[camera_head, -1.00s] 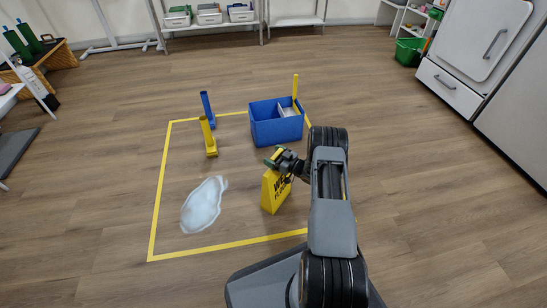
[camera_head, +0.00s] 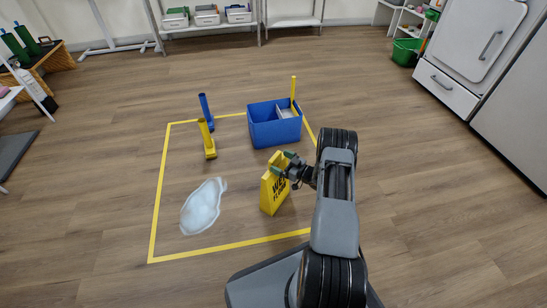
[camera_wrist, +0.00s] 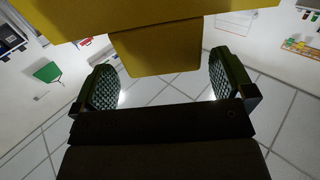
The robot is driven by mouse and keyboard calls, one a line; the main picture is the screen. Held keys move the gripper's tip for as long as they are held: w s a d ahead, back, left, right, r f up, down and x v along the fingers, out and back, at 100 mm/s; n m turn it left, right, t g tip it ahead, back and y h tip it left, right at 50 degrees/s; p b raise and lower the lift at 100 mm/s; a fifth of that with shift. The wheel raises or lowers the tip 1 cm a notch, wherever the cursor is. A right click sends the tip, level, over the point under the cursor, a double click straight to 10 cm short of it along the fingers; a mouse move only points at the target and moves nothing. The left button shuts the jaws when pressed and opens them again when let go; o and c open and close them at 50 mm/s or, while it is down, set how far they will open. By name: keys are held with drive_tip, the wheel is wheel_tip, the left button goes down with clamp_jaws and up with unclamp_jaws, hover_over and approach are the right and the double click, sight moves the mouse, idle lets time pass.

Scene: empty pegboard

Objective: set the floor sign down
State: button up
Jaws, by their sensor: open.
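The yellow floor sign (camera_head: 272,192) stands upright on the wooden floor inside the yellow taped square, right of a pale puddle (camera_head: 203,206). My gripper (camera_head: 288,166) is at the sign's top right edge in the head view. In the wrist view my gripper (camera_wrist: 165,85) is open, its two padded fingers well apart. The yellow sign (camera_wrist: 155,45) shows there above and partly between the fingers, with a gap on each side. The head view does not show whether any finger touches it.
A blue bin (camera_head: 274,126) stands at the back of the square. The yellow tape (camera_head: 156,205) bounds the square. The floor left of the square is clear.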

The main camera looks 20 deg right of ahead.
drive_tip(key=p+v, duration=0.2)
drive_tip(key=v, duration=0.4)
drive_tip(key=w+d+r+g+h, duration=0.1)
drive_tip(key=w+r+g+h, duration=0.1)
drive_tip(key=w+r+h, duration=0.65)
drive_tip(key=s+a+r+m+g+h, duration=0.1)
drive_tip(key=s+r+m, duration=0.1)
drive_tip(key=r, duration=0.5)
drive_tip(key=s+a+r+m+g+h, duration=0.1)
drive_tip(key=s+a+r+g+h, duration=0.1)
drive_tip(key=r, duration=0.4)
drive_tip(key=s+a+r+m+g, duration=0.1)
drive_tip(key=s+a+r+g, duration=0.1)
drive_tip(key=s+a, duration=0.3)
drive_tip(key=s+a+r+m+g+y, duration=0.1)
drive_tip(key=s+a+r+g, duration=0.2)
drive_tip(key=s, duration=0.9)
drive_tip(key=s+a+r+m+g, duration=0.1)
drive_tip(key=s+a+r+g, duration=0.1)
drive_tip(key=s+a, duration=0.5)
drive_tip(key=shift+s+a+r+m+y, duration=0.35)
drive_tip(key=shift+s+r, duration=0.3)
drive_tip(key=shift+s, duration=0.25)
